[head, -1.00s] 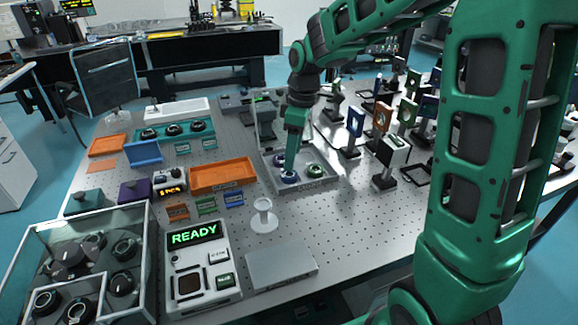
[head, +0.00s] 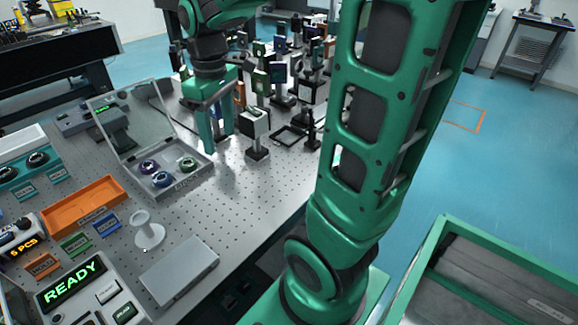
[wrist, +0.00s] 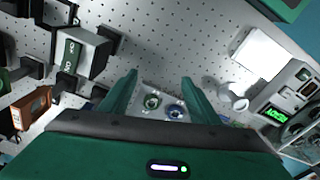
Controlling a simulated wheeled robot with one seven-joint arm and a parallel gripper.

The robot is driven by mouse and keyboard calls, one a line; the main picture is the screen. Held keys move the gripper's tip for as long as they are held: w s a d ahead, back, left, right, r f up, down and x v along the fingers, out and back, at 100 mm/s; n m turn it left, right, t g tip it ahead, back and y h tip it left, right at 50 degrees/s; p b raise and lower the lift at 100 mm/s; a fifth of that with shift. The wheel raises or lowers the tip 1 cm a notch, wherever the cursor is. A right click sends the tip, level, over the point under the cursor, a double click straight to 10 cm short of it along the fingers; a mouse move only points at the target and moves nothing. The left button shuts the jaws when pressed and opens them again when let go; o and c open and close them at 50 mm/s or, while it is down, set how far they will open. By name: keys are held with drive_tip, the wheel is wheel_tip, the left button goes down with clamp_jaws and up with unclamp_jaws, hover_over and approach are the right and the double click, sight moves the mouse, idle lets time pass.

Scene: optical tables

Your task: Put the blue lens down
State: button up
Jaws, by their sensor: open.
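The blue lens (head: 162,179) sits in the open grey case (head: 205,176), in its front left part. A purple lens (head: 148,167) lies just behind it and a green lens (head: 188,164) to its right. My gripper (head: 218,138) is open, with nothing seen between its fingers, to the right of the case and apart from the lenses. In the wrist view my gripper (wrist: 160,76) shows two spread fingers. The green lens (wrist: 152,101) and the blue lens (wrist: 175,111) show beyond it, partly cut off by the gripper body.
The case's clear lid (head: 130,118) stands raised at its back left. Optical mounts, including a white-faced block (head: 256,130), crowd the table to the right of my gripper. A white stand (head: 148,232), an orange tray (head: 85,206) and a grey plate (head: 180,270) are in front.

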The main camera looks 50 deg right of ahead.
drive_tip(key=s+d+f+m, duration=0.2)
drive_tip(key=s+m, duration=0.3)
drive_tip(key=s, duration=0.4)
drive_tip(key=s+d+f+m, duration=0.2)
drive_tip(key=s+m, duration=0.3)
drive_tip(key=s, duration=0.5)
drive_tip(key=shift+d+g, duration=0.3)
drive_tip(key=shift+d, duration=0.45)
drive_tip(key=shift+f, duration=0.1)
